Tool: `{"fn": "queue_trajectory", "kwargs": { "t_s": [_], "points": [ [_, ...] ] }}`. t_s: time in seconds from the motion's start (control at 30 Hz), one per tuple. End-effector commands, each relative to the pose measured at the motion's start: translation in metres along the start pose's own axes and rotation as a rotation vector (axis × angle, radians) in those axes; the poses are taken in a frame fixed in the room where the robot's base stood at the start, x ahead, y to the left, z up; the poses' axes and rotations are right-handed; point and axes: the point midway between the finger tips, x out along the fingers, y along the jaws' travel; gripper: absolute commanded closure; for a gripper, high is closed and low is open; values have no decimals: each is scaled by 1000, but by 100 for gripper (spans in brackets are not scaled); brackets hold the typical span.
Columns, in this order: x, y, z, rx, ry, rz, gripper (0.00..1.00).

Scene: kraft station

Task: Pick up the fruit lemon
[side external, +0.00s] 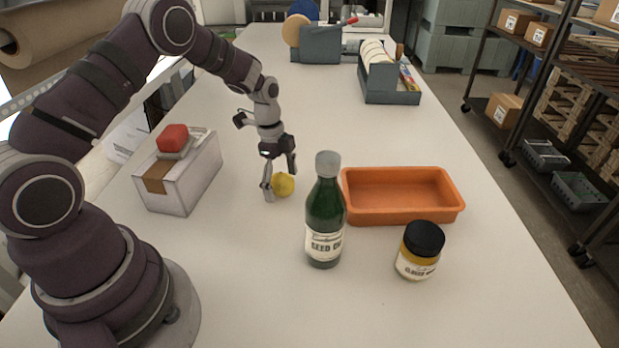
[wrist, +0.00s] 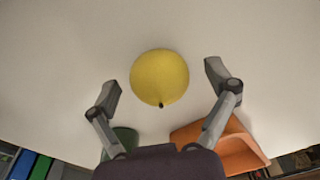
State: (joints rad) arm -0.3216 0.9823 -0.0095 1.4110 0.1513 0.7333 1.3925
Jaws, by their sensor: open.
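A yellow lemon (side external: 283,185) lies on the white table, left of the green bottle. In the wrist view the lemon (wrist: 159,77) sits near the middle, just ahead of and between the spread fingers. My gripper (side external: 280,182) points down at the lemon, with its fingers low around it. It also shows in the wrist view (wrist: 165,85), open and empty, with a gap between each finger and the lemon. In the side view one finger stands left of the lemon and the other partly behind or above it.
A green seed oil bottle (side external: 325,212) stands right of the lemon. An orange tray (side external: 403,217) and a dark-lidded jar (side external: 420,250) are further right. A white box (side external: 190,178) with a red-topped item (side external: 173,140) is on the left. The table beyond is clear until the racks.

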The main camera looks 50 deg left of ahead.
Motion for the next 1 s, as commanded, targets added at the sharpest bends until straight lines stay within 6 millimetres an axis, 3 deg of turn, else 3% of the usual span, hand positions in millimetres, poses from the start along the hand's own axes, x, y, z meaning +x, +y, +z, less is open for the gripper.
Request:
{"fn": "queue_trajectory", "kwargs": {
  "t_s": [0.07, 0.57, 0.87, 1.0],
  "points": [
    [0, 0, 0, 0, 0, 0, 17],
    [0, 0, 0, -1, 0, 0, 83],
    [-4, 0, 0, 0, 0, -1, 84],
    [-20, -1, -3, 0, 1, -5, 84]
  ]
}}
